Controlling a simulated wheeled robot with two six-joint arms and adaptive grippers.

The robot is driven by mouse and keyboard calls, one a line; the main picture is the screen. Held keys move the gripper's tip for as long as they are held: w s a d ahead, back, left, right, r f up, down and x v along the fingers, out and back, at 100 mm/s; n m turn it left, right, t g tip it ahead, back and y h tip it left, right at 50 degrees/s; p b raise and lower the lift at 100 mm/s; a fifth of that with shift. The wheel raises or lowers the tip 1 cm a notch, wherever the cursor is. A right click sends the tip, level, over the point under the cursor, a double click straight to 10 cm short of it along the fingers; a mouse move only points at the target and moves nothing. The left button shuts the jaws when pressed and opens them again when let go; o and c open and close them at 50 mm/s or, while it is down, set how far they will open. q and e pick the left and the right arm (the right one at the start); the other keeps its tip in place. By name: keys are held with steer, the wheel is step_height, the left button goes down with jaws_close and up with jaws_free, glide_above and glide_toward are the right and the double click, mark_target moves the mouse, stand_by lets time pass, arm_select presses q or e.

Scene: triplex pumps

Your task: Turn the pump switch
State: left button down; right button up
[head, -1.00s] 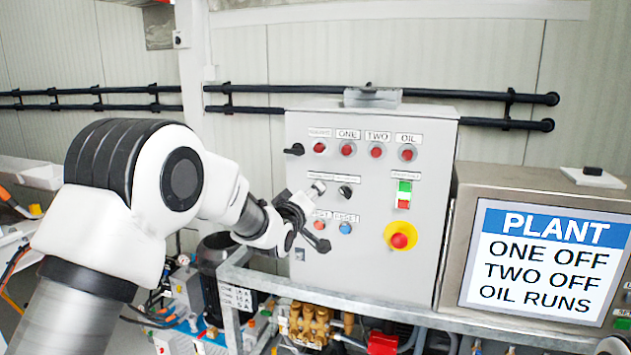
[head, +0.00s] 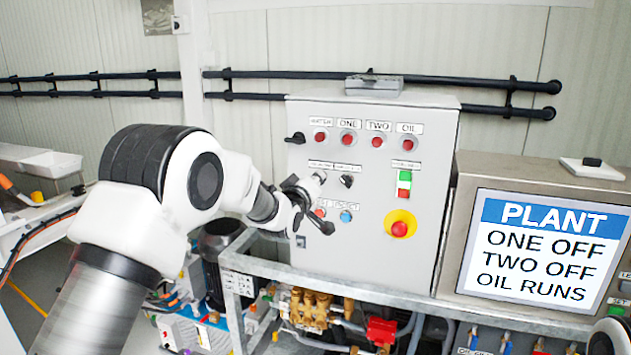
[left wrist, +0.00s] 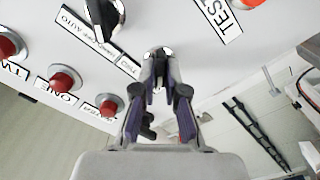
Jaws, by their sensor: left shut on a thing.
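The grey control panel (head: 375,255) carries two rotary switches in its middle row. My left gripper (head: 307,187) is at the left one, the pump switch (head: 319,177), which shows as a small pale, shiny knob. In the left wrist view my left gripper (left wrist: 160,82) has its fingers closed together on this knob (left wrist: 160,52). The fingers hide part of the knob, so its pointing direction is unclear. The other switch, a black knob (head: 346,181), is just to the right and free.
Red lamps (head: 348,139) line the panel's top. A blue button (head: 346,216) is below, and a red emergency button (head: 400,228) on yellow is lower right. A plant screen (head: 545,250) reads ONE OFF, TWO OFF, OIL RUNS. A metal frame (head: 390,300) runs below.

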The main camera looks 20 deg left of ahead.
arm_select(q)
steer(key=shift+d+r+m+b, duration=0.1)
steer(key=shift+d+m+b, duration=0.05)
steer(key=shift+m+b, duration=3.8)
steer(key=shift+m, duration=0.35)
steer(key=shift+r, duration=0.1)
steer(key=c, duration=1.2)
jaws_free()
